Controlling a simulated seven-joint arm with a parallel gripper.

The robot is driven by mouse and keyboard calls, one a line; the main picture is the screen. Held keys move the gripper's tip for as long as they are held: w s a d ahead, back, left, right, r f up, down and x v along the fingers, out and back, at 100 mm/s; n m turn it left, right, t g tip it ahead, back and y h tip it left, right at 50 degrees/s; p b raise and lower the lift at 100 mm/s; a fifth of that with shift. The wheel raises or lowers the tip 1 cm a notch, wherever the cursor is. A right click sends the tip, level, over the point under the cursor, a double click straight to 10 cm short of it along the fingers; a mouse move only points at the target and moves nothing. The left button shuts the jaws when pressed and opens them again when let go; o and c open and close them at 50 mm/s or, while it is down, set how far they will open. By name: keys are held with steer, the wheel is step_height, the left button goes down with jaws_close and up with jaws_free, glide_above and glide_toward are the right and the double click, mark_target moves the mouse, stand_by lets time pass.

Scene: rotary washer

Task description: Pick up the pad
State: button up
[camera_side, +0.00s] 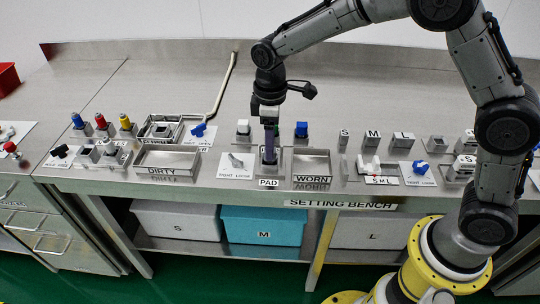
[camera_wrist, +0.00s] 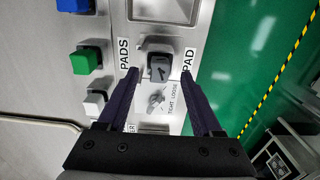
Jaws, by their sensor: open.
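The pad (camera_wrist: 158,68) is a small grey block with a dark top, in the wrist view between the labels PADS and PAD. In the side view its place is behind the PAD label, mostly hidden by my fingers. My gripper (camera_side: 270,156) points down over that spot in the side view. In the wrist view my gripper (camera_wrist: 159,75) is open, with one purple finger on each side of the pad in the picture. The fingers look empty. I cannot tell whether the tips have reached the pad's height.
A TIGHT/LOOSE switch plate (camera_side: 236,165) lies just left of the pad's place, and the WORN tray (camera_side: 312,163) just right. Behind stand a white block (camera_side: 243,128) and a blue block (camera_side: 301,130). The bench's front edge is close.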

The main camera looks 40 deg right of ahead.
steer(key=shift+f, duration=1.6)
jaws_close()
